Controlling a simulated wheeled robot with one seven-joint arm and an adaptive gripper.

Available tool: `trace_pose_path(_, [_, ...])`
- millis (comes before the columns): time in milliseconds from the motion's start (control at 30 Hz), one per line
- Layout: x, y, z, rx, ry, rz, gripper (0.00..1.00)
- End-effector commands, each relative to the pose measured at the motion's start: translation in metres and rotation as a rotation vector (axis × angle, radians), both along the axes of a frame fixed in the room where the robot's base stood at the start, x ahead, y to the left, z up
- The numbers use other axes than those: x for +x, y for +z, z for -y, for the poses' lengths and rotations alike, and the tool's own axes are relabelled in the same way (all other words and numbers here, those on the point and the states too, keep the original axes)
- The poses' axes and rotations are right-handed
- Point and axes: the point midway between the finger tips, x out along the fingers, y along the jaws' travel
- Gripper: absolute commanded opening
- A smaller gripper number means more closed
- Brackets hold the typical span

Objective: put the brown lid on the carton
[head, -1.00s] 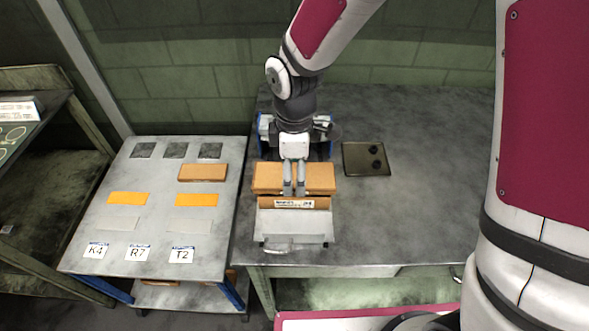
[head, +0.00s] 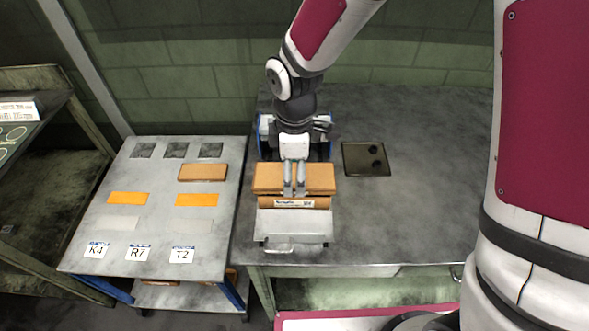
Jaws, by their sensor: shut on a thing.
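A light-brown slab, which looks like the brown lid (head: 268,178), lies level at the back of the grey metal holder on the dark bench. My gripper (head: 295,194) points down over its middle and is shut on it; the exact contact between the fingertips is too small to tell. The carton (head: 268,203) seems to be the darker brown piece with a white printed label, directly in front of the lid and below the fingertips. Whether lid and carton touch cannot be told. Most of the carton is hidden.
The grey holder (head: 293,226) stands at the bench's front edge. A dark tray (head: 366,159) with two round black spots lies to the right. The left table (head: 165,229) carries another brown box (head: 203,173), orange and grey pads, dark squares and cards K4, R7, T2. The bench's right side is clear.

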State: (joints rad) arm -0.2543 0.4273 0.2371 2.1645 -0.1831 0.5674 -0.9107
Motion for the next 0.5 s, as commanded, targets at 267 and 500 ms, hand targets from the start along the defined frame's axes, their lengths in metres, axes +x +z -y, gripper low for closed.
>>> trace_pose_path(267, [0.0, -0.007, 0.0, 0.0, 0.0, 0.0, 0.48])
trace_pose_path(500, [0.0, -0.013, 0.0, -0.001, 0.001, -0.001, 0.48])
